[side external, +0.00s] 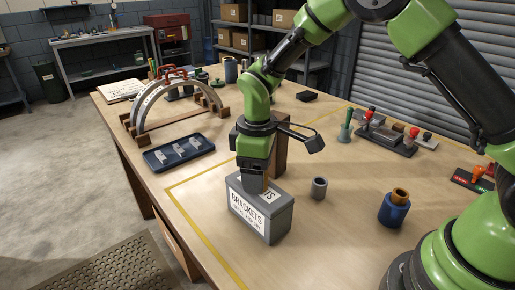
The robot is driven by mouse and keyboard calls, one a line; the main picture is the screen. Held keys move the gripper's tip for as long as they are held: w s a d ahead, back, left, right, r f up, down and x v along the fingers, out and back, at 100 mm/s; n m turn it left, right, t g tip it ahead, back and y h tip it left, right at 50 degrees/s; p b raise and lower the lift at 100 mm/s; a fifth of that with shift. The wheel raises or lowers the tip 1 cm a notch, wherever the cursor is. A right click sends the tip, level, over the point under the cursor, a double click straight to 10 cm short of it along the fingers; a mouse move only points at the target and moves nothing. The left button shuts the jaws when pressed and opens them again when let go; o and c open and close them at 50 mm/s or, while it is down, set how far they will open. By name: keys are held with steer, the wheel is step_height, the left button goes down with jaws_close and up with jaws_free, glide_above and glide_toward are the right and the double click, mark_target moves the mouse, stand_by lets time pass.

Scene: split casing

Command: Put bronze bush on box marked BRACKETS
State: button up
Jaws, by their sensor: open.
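The grey box marked BRACKETS (259,216) stands on the wooden bench near the front, its white label facing the camera. My gripper (252,182) points down over the top of this box, with its fingertips at or just above the lid. A small brownish patch shows between or below the fingers; I cannot tell whether it is a bush or part of the gripper. A bronze ring-shaped piece (400,193) shows at the top of a blue cylinder (394,212) to the right. Whether it sits in or on the cylinder is hard to tell.
A grey hollow cylinder (319,187) stands just right of the box. A brown block (281,157) stands behind my gripper. A dark tray (179,152) and a split casing half (177,103) lie to the left. Bare bench lies around the yellow line.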

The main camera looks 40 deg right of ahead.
step_height(320, 180, up, 12)
steer(key=shift+f, duration=0.2)
steer(key=s+d+r+m+t+y, duration=0.1)
steer(key=s+d+r+m+t, duration=0.2)
steer(key=s, duration=0.7)
steer(key=s+d+r+m+t+y, duration=0.1)
steer(key=s+d+r+m+t, duration=0.2)
steer(key=s+m, duration=0.5)
step_height(320, 180, up, 2)
steer(key=shift+s+r+m+t, duration=0.25)
steer(key=shift+s+t, duration=0.35)
steer(key=shift+s, duration=0.55)
